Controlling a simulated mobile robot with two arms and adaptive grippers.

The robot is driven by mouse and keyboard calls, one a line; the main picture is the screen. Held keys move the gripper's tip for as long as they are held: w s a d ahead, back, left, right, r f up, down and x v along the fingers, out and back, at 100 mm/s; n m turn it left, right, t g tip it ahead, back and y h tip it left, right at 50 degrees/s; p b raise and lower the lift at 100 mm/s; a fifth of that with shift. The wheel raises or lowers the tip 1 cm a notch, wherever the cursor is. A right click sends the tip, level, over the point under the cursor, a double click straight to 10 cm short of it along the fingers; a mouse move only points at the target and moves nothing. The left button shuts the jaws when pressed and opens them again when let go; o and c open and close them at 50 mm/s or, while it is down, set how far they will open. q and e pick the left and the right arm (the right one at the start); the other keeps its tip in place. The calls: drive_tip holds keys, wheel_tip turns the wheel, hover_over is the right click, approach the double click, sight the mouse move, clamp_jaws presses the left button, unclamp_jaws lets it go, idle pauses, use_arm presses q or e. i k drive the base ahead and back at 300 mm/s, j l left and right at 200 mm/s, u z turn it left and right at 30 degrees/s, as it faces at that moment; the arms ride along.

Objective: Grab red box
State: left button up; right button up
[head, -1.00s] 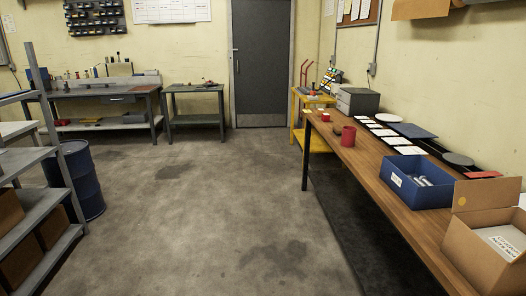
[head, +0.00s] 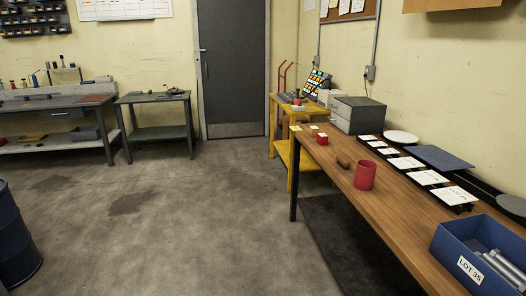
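A small red box (head: 322,137) sits on the wooden bench (head: 400,222) on the right, near its far end. A red cup (head: 365,175) stands closer on the same bench, with a small brown block (head: 343,162) between the two. Neither of my grippers shows in the head view.
A blue bin (head: 455,255) labelled LOT 35 holds grey cylinders at the near right. Black trays with white cards (head: 426,177) and a grey drawer box (head: 357,115) line the wall side. A yellow cart (head: 284,150) stands beyond the bench. The floor (head: 180,225) is open; a blue drum (head: 15,240) stands left.

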sight(322, 139)
drive_tip(key=i+j+z, duration=0.1)
drive_tip(key=i+z, duration=0.15)
drive_tip(key=i, duration=0.15)
drive_tip(key=i+j+z, duration=0.3)
drive_tip(key=i, duration=0.15)
drive_tip(key=i+j+z, duration=0.25)
drive_tip(key=i, duration=0.15)
drive_tip(key=i+j+z, duration=0.2)
drive_tip(key=i+j, duration=0.15)
drive_tip(key=i, duration=0.2)
drive_tip(key=i+j+z, duration=0.2)
drive_tip(key=i+j, duration=0.2)
drive_tip(key=i, duration=0.1)
